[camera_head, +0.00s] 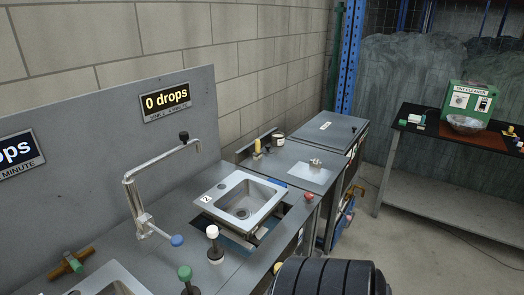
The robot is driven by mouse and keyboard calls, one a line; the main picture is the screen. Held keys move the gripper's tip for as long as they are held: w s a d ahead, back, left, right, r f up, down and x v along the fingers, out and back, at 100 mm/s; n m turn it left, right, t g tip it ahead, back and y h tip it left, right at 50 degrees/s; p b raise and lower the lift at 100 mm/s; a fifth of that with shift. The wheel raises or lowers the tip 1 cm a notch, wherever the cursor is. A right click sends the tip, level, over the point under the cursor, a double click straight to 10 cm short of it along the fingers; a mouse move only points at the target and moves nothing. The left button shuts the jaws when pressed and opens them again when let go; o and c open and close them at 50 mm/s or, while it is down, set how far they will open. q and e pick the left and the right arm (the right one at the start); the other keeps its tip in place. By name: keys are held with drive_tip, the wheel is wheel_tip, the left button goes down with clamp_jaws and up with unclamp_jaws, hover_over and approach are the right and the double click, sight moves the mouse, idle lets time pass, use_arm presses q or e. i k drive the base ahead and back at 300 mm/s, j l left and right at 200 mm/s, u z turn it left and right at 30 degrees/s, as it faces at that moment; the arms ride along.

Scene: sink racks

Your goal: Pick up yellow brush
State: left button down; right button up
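No object is clear enough for me to name as the yellow brush. A small upright yellow object (257,147) stands at the back of the counter near the wall, beyond the sink. It may be the brush or its handle, but it is too small to tell. Another small yellow item (511,130) is on the dark table at the right, also too small to identify. Neither of my grippers is in view.
A steel sink (242,200) sits in the grey counter, with a tall bent faucet (133,195) left of it. White-topped (213,233) and green-topped (185,273) knobs stand in front. A green machine (470,104) and metal bowl (466,123) are at right. Floor between is open.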

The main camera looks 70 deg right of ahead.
sight(258, 155)
drive_tip(key=z, duration=2.2)
drive_tip(key=i+l, duration=0.1)
